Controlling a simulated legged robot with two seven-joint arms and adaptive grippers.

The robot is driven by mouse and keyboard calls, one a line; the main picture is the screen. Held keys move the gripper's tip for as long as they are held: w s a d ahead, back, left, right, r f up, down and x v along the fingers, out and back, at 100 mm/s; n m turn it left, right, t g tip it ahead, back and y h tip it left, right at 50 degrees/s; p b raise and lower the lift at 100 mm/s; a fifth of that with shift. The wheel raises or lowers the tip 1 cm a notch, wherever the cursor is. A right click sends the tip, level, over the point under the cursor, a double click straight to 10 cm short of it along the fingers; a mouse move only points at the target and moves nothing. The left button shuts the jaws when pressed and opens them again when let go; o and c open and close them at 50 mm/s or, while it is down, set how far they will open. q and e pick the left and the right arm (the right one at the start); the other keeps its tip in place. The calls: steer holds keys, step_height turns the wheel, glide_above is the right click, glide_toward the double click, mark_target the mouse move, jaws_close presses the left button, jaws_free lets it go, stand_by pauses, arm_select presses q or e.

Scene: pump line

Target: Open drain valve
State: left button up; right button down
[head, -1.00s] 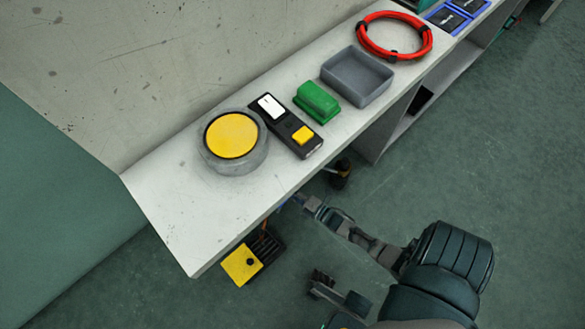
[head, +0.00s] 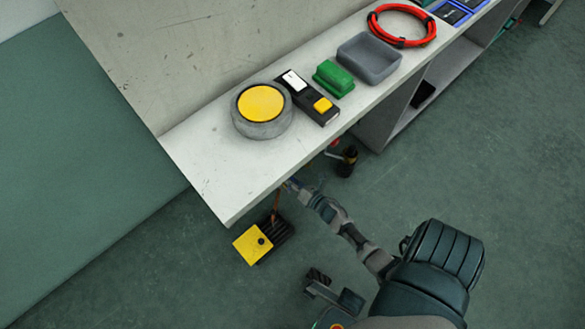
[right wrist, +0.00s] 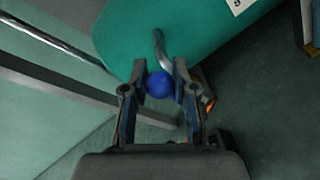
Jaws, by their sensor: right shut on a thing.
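In the right wrist view, a blue ball knob (right wrist: 159,85) sits at the end of a bent metal lever (right wrist: 161,48). The lever comes off a green rounded tank (right wrist: 200,38). My right gripper (right wrist: 160,76) has one finger on each side of the knob and is shut on it. My left gripper is not clearly in view.
The bench (head: 205,185) holds a yellow-topped round grey part (head: 262,104), a black device (head: 312,100), a green block (head: 333,78), a grey tray (head: 369,59) and a red cable coil (head: 402,24). A yellow-and-black box (head: 253,245) and a dark bottle-like object (head: 347,160) are below.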

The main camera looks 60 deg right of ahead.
steer(key=shift+s+a+f+n+h+b, duration=0.15)
steer(key=shift+a+f+n+h+b, duration=0.15)
steer(key=shift+a+f+n, duration=0.3)
steer(key=shift+a+r+n, duration=0.1)
steer(key=shift+a+n, duration=0.2)
steer(key=c, duration=0.9)
jaws_free()
steer(key=shift+w+r, duration=0.2)
steer(key=v, duration=1.2)
steer(key=shift+r, duration=0.1)
